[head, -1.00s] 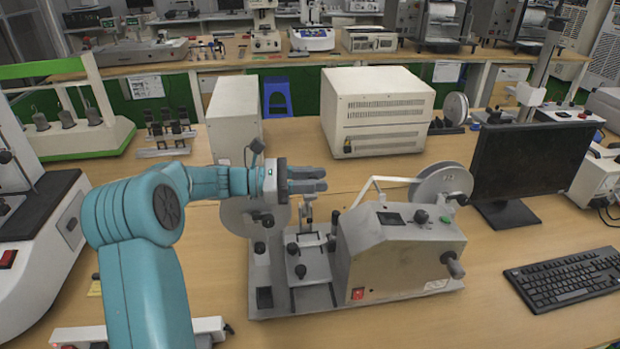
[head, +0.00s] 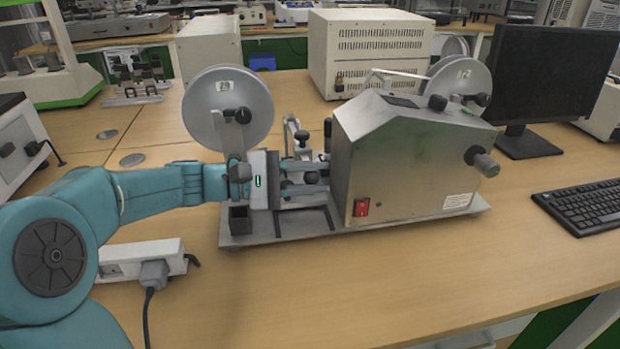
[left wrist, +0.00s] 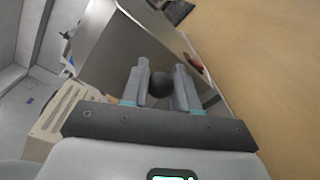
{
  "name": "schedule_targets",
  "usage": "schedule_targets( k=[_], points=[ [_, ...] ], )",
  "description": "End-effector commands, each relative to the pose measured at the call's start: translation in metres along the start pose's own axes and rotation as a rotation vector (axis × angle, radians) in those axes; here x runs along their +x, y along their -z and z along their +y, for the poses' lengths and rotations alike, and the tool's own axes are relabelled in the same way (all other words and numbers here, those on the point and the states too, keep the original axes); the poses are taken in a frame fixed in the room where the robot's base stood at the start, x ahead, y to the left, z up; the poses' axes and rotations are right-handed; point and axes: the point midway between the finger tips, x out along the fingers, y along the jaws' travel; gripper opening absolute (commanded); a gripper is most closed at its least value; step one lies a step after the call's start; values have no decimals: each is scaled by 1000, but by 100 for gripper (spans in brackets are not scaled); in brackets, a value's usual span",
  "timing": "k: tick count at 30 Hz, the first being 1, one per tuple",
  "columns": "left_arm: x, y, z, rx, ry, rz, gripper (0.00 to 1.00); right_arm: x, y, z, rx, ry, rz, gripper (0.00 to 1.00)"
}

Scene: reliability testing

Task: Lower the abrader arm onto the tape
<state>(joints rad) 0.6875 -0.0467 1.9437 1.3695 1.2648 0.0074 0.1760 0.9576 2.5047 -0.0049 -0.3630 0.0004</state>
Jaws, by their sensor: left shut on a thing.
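The abrader machine (head: 410,160) is a grey metal box on a flat base, with a red switch and a side knob. White tape (head: 392,72) runs from the top of the box to the right reel (head: 462,76). My left gripper (head: 322,178) reaches in from the left, low over the base, between the left reel (head: 215,115) and the box. In the left wrist view its fingers (left wrist: 161,85) are shut on a round black knob (left wrist: 161,86), which looks like the abrader arm's knob. The arm's link and its contact with the tape are hidden. My right gripper is not in view.
A power strip (head: 130,256) with a plug and cable lies at the front left. A monitor (head: 535,85) and keyboard (head: 590,208) stand to the right. A large vented cabinet (head: 368,55) is behind. The table in front of the machine is clear.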

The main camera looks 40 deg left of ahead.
Motion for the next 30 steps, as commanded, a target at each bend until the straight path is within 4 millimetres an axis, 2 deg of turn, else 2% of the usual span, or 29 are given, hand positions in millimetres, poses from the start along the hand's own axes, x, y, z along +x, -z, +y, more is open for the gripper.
schedule_targets(
  k=[1, 7, 24, 25, 26, 30],
  points=[
    [1, 6, -13, -11, 4, -4, 0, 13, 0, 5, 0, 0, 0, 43],
    [2, 12, -25, -16, 6, -5, 0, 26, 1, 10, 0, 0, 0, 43],
    [3, 13, -29, -19, 7, -7, 0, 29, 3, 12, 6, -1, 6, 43],
    [3, 13, -29, -19, 7, -7, 38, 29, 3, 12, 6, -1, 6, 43],
    [3, 13, -29, -18, 7, -7, 48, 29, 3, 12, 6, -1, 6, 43],
    [2, 14, -28, -15, 5, -5, 50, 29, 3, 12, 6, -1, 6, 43]
  ],
)
